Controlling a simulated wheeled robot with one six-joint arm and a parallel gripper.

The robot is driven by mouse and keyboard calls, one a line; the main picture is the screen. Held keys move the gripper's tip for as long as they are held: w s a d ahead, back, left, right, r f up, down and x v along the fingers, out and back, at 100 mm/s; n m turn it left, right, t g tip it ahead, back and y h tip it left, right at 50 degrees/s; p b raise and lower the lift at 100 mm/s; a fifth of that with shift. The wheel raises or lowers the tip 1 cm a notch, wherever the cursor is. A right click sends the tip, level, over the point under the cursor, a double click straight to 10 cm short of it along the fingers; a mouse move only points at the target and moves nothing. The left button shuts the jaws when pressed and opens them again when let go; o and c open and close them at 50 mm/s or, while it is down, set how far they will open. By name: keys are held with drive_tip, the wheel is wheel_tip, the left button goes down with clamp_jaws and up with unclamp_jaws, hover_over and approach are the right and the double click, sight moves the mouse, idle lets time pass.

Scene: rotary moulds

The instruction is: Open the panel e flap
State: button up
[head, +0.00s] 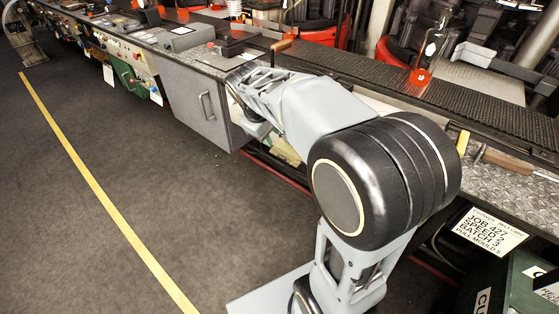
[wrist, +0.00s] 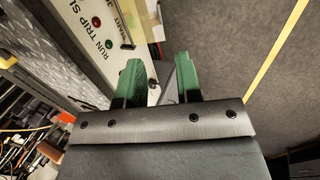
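My gripper (wrist: 157,68) is open in the wrist view, with two green fingers apart and nothing clearly held between them. Ahead of it is a cream control panel (wrist: 103,45) lettered "RUN" and "TRIP", with red and green buttons and a dark handle-like bar. A small grey shape shows between the fingers; I cannot tell what it is. In the head view a grey door or flap (head: 190,97) with an upright bar handle (head: 207,105) is left of my gripper. My arm hides much of the panel to its right. No letter E is readable, so I cannot tell which is panel e.
A long bench (head: 345,65) with a dark belt runs across the head view, with red parts behind it. A job sign (head: 489,231) hangs at the right.

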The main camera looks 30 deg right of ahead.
sight(281, 157)
drive_tip(key=b+x, duration=0.2)
drive_tip(key=x, duration=1)
drive_tip(key=shift+b, duration=0.3)
clamp_jaws()
